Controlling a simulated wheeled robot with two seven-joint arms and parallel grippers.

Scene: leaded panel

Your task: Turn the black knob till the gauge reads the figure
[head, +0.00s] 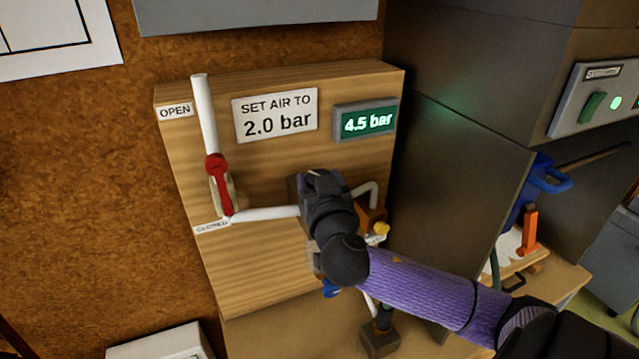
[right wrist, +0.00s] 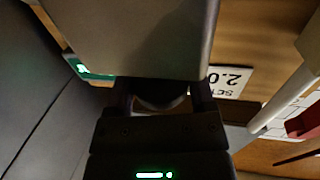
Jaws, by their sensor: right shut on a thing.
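The gauge (head: 366,121) is a green-lit display on the wooden panel and reads 4.5 bar. The sign (head: 276,114) to its left says SET AIR TO 2.0 bar. My right gripper (head: 318,195) is at the middle of the panel, below the sign and gauge, and hides the knob in the head view. In the right wrist view, my right gripper (right wrist: 160,98) is shut with its fingers on either side of a dark rounded piece, the black knob (right wrist: 160,103). A large grey body covers much of that view. My left gripper is not in view.
A red lever (head: 218,185) on a white pipe (head: 205,115) points down toward the CLOSED label (head: 211,227). Dark cabinets (head: 450,130) stand close on the right.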

